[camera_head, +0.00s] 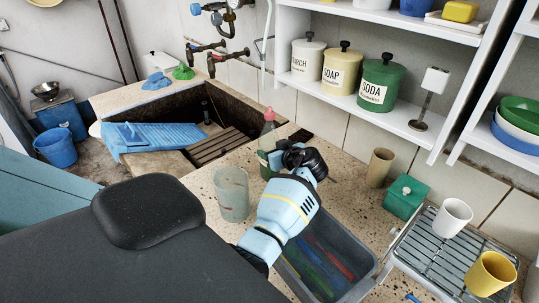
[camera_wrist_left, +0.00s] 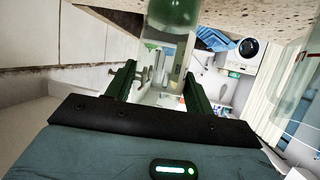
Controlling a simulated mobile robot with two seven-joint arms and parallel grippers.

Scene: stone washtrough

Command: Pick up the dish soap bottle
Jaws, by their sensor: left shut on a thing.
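The dish soap bottle (camera_head: 268,133) is green and see-through with a pinkish-red cap, and it stands roughly upright over the speckled counter by the sink. My left gripper (camera_head: 279,159) is shut on the bottle from the right side, and its dark fingers hide part of the lower body. In the left wrist view the bottle (camera_wrist_left: 168,50) shows as greenish clear plastic between the two fingers of the left gripper (camera_wrist_left: 159,78). I cannot tell whether its base touches the counter. My right gripper is not in view.
A clear tumbler (camera_head: 232,193) stands close left of the bottle. A grey bin (camera_head: 362,291) with colourful items lies below my forearm. The sink (camera_head: 238,117) lies behind left.

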